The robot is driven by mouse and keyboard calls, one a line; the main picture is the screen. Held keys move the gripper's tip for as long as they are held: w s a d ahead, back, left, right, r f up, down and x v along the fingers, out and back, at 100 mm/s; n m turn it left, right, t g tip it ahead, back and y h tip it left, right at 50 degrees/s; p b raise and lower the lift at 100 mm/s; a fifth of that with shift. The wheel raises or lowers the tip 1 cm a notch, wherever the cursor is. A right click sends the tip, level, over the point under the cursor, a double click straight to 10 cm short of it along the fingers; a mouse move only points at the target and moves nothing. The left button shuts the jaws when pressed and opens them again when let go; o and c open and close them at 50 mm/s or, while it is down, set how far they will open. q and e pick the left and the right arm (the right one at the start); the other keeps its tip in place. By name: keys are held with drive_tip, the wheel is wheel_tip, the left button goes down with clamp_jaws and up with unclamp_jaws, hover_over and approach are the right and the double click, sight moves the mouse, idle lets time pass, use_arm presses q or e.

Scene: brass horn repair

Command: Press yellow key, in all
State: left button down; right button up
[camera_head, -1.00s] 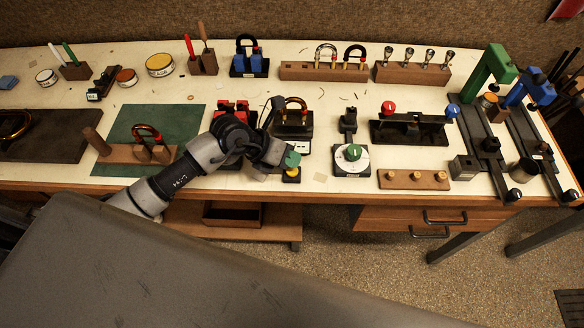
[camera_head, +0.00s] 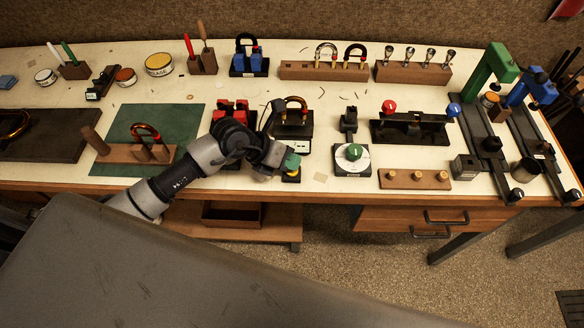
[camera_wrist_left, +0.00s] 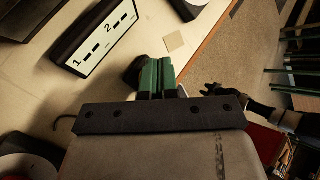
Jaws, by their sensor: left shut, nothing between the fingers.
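The yellow key (camera_head: 291,173) sits on a small black block near the front edge of the bench. My left gripper (camera_head: 292,162) has green fingertips and is shut and empty. It is right over the key and covers part of it; I cannot tell whether the tips touch it. In the left wrist view the shut green fingers (camera_wrist_left: 157,75) hide the key, and a dark part shows just beside them.
A display marked 1 and 2 (camera_wrist_left: 95,38) stands close to the fingers, below a black stand with a copper-coloured bow (camera_head: 295,103). A dial box with a green knob (camera_head: 353,152) stands to the right. A red clamp block (camera_head: 236,107) is behind my arm.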

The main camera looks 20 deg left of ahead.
use_arm(q)
drive_tip(key=shift+f, duration=0.35)
idle(0.5)
drive_tip(key=shift+r+p, duration=0.6)
drive_tip(key=shift+r, duration=0.35)
drive_tip(key=shift+r, duration=0.1)
wheel_tip(320, 180, up, 5)
drive_tip(key=p, duration=0.4)
idle(0.5)
